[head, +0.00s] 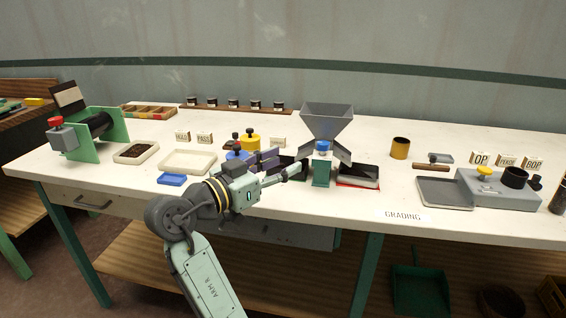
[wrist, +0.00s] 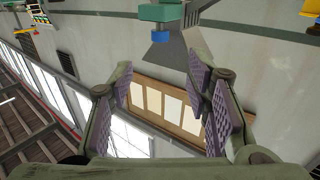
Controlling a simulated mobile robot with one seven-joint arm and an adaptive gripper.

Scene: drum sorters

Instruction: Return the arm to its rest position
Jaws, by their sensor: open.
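My arm reaches up from the bottom of the head view, with my gripper (head: 284,163) over the front middle of the white workbench (head: 350,207). In the wrist view my gripper (wrist: 160,82) is open, with its purple pads wide apart and nothing between them. In the head view the gripper is just left of the grey hopper (head: 327,118) and its green stand with a blue knob (head: 322,147). I cannot tell whether a fingertip touches the stand. My gripper partly hides a dark tray and the bench behind it.
Close by are a blue-topped item (head: 237,152), a yellow item (head: 250,141), a pale tray (head: 188,162) and a red-edged dark tray (head: 358,174). A green roller machine (head: 96,132) stands left, a grey grading unit (head: 497,190) right.

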